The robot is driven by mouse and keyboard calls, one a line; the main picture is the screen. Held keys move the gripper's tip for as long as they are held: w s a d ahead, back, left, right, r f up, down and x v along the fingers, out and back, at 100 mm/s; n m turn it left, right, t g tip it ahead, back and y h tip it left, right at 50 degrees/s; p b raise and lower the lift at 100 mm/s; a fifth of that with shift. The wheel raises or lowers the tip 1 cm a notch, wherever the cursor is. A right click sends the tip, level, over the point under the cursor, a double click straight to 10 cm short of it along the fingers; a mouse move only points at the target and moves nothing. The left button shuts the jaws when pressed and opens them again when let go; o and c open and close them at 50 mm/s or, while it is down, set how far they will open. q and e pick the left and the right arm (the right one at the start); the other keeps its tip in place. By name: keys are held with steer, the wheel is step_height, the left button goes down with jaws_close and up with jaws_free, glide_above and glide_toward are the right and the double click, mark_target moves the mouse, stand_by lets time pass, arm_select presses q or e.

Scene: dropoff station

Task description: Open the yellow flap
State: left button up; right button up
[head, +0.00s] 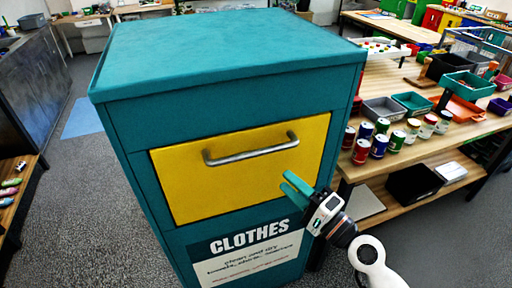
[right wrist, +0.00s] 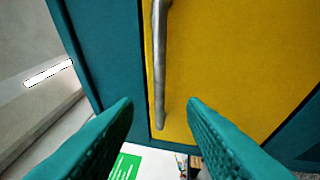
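The yellow flap (head: 240,182) is set in the front of a teal clothes bin (head: 130,160) and looks closed, flush with the front. A grey metal bar handle (head: 250,154) runs across its upper part. My right gripper (head: 292,183) is in front of the flap's lower right part, below the handle's right end. In the right wrist view the yellow flap (right wrist: 235,70) fills the right side. There the handle (right wrist: 159,70) shows between and beyond the two open teal fingers (right wrist: 160,108), with no visible grip on it. My left gripper is not in view.
A wooden table (head: 405,160) stands right of the bin, with several cans (head: 379,146), small trays and a black bin. A white "CLOTHES" label (head: 250,262) is below the flap. Grey floor (head: 85,200) is open on the left.

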mark_target(259, 155)
steer(key=p+x, duration=0.3)
steer(key=x, duration=0.8)
steer(key=shift+r, duration=0.15)
steer(key=shift+w+a, duration=0.3)
steer(key=shift+w, duration=0.05)
jaws_close()
